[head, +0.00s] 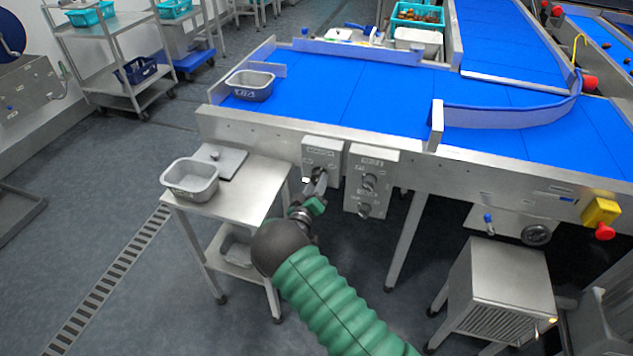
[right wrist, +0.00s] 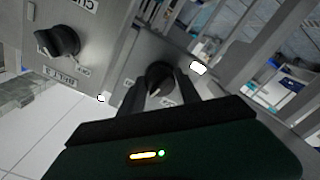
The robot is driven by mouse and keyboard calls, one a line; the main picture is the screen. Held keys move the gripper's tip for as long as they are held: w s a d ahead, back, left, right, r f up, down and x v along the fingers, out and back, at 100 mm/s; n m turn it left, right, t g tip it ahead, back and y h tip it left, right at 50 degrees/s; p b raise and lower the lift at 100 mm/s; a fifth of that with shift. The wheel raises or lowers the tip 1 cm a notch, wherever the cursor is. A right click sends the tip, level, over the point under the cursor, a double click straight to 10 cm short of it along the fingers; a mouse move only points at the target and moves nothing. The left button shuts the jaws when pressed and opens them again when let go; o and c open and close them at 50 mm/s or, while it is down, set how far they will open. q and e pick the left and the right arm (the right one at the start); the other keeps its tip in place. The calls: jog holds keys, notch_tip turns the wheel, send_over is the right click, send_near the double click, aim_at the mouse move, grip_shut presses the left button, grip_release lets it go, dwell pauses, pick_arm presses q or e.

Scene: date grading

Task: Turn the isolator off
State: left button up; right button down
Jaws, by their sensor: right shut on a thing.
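A grey isolator box (head: 322,152) is mounted on the front of the conveyor frame. My right gripper (head: 317,182) reaches up to it from below. In the right wrist view, the gripper's dark fingers (right wrist: 160,92) are shut on the black rotary knob (right wrist: 158,76) of this box, one finger on each side. A pale pointer mark shows on the knob; its label is too small to read. In the head view the gripper mostly hides the knob. My left gripper is not in view.
A second control box (head: 371,180) with knobs stands close on the right; one of its black knobs (right wrist: 57,42) shows in the right wrist view. A steel side table (head: 245,196) with a grey tub (head: 190,179) stands left. The blue belt (head: 350,90) carries another tub (head: 250,86).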

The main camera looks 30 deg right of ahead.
jog(key=n+p, duration=0.1)
jog(key=n, duration=0.4)
jog(key=shift+a+n, duration=0.15)
jog(key=shift+n, duration=0.15)
jog(key=n, duration=0.6)
jog(key=shift+p, duration=0.3)
jog(key=c, duration=1.2)
grip_release()
jog(key=o, duration=0.3)
jog(key=shift+w, duration=0.15)
jog(key=shift+o, duration=0.2)
jog(key=shift+r, duration=0.1)
